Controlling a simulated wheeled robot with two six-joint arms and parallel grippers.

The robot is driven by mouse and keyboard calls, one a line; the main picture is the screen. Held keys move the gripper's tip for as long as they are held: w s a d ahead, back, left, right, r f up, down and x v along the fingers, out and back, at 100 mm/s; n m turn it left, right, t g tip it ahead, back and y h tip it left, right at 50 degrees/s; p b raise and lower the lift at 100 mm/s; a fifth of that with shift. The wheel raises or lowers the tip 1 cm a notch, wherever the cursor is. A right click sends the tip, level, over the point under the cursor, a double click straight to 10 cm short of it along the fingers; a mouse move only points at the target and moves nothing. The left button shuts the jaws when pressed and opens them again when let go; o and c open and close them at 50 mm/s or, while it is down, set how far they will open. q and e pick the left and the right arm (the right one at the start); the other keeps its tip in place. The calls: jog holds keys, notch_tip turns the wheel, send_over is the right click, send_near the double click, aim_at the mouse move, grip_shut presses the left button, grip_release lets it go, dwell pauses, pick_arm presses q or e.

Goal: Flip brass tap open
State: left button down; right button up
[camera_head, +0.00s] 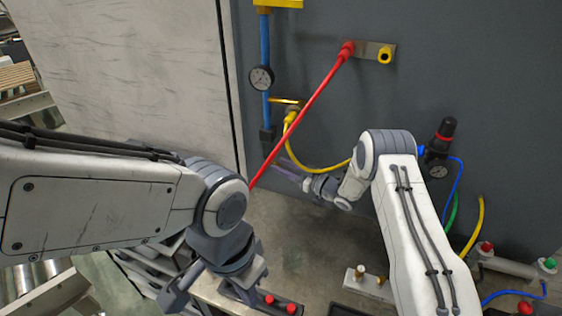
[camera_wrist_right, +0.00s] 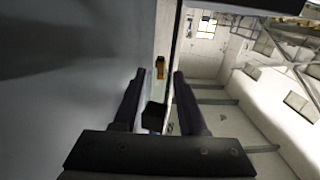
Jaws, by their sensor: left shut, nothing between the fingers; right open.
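The brass tap shows in the head view as a short yellow lever (camera_head: 285,101) on the dark grey panel, beside the blue pipe. A yellow hose (camera_head: 318,169) hangs from just below it. My right gripper (camera_head: 284,164) is open and empty, below the tap and apart from it. Its two fingers also show in the right wrist view (camera_wrist_right: 157,88), with a black block (camera_wrist_right: 154,117) and a small yellow piece (camera_wrist_right: 160,68) seen in the gap beyond; I cannot tell whether either belongs to the tap. My left gripper (camera_head: 205,283) is shut and empty, low in the head view, far from the tap.
A red lance (camera_head: 305,108) slants across the panel from a bracket (camera_head: 373,50) with a yellow socket, and its lower end passes behind my left arm. A gauge (camera_head: 261,78) sits on the blue pipe (camera_head: 265,45). A regulator (camera_head: 438,150) and hoses stand at right.

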jog(key=shift+w+a, duration=0.3)
jog(key=shift+a, duration=0.1)
grip_shut()
jog(key=b, duration=0.2)
jog(key=shift+w+d+f+n+g+y+b, duration=0.2)
jog(key=shift+f+n+g+y+b, duration=0.1)
jog(key=shift+n+g+y, duration=0.1)
jog(key=shift+r+n+g+y+b, duration=0.3)
jog(key=shift+r+n+g+b, duration=0.1)
jog(key=shift+g+b, duration=0.15)
jog(key=shift+f, duration=0.1)
